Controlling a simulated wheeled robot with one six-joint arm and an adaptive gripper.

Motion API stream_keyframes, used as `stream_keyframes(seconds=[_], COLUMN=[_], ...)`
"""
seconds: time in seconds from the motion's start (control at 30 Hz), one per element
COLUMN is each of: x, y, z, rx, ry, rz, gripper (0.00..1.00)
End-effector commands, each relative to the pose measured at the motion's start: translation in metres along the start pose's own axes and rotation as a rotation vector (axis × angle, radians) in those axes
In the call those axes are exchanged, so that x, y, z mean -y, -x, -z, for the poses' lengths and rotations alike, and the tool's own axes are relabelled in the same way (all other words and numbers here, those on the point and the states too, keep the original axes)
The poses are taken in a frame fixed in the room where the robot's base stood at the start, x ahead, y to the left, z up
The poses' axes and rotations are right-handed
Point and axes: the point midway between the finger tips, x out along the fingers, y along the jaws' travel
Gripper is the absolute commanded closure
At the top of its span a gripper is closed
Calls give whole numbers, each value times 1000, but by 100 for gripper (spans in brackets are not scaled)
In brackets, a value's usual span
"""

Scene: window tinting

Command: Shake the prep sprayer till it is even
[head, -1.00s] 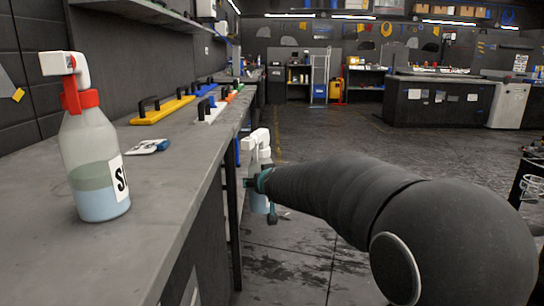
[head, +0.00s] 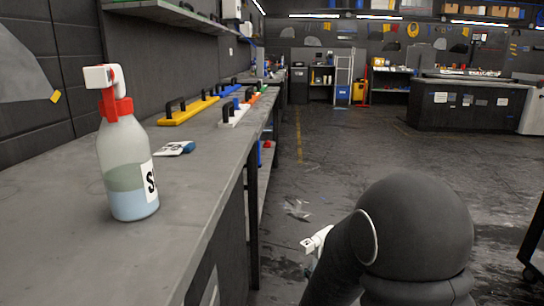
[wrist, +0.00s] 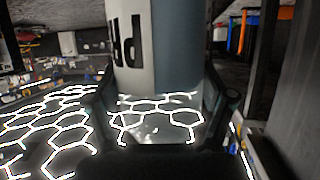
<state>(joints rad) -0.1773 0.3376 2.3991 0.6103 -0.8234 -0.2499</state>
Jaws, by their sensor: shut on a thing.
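The prep sprayer (wrist: 180,45) is a clear bottle with a white label showing dark letters, which read upside down in the wrist view. My gripper (wrist: 160,92) is shut around it, one finger on each side. In the head view only the sprayer's white head (head: 316,239) shows, low beside the bench, tilted, with a bit of the bottle under it. My arm hides the rest of the bottle and the gripper there. I cannot tell how well the liquid is mixed.
Another sprayer (head: 127,175), with a red collar and layered liquid, stands on the grey bench (head: 205,195) at left. Open floor (head: 350,160) lies to the right.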

Motion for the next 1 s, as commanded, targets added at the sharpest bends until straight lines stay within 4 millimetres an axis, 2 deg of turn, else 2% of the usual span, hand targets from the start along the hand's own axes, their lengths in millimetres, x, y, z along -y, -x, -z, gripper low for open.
stream_keyframes(seconds=[0.03, 0.1, 0.2, 0.27, 0.4, 0.5, 0.57, 0.7, 0.8, 0.87, 1.0], x=[-2, -4, -4, -4, -4, -4, -3, -2, -2, -3, -4], y=[11, 22, 32, 30, 9, 0, 1, 22, 32, 30, 9], z=[24, 48, 71, 66, 12, -8, -3, 48, 71, 66, 12], rx=[-19, -21, -14, -6, 5, -2, -11, -21, -14, -6, 5], ry=[-10, -13, -10, -3, 3, 0, -5, -13, -9, -3, 3], rz=[0, -3, -4, -5, -7, -5, -3, -1, -1, -4, -7], gripper=[75, 75, 75, 75, 75, 75, 75, 75, 75, 75, 75])
